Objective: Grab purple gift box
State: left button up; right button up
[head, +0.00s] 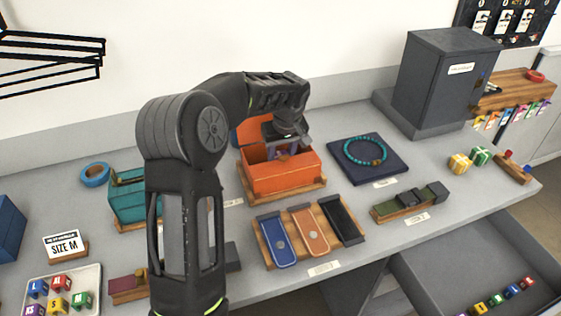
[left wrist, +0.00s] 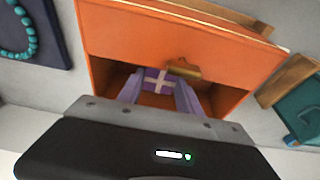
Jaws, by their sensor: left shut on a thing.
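The purple gift box (left wrist: 157,80) has a pale ribbon cross and shows in the left wrist view, inside the open orange box (left wrist: 190,35). My left gripper (left wrist: 160,92) is shut on it, with one finger on each side. In the head view the orange box (head: 283,178) stands on a wooden base with its lid raised behind. My left gripper (head: 288,151) reaches down into it from above, and the purple gift box cannot be made out there. My right gripper is in neither view.
A teal box (head: 128,203) stands left of the orange box. A dark pad with a turquoise bead necklace (head: 365,151) lies to its right. A tray of blue, orange and black pieces (head: 309,232) lies in front. A grey cabinet (head: 440,80) stands at the back right.

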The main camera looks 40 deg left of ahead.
pick_arm(q)
notch_tip(320, 180, up, 10)
jog(key=b, duration=0.1)
dwell(0.6)
jog(key=shift+r, duration=0.1)
dwell(0.4)
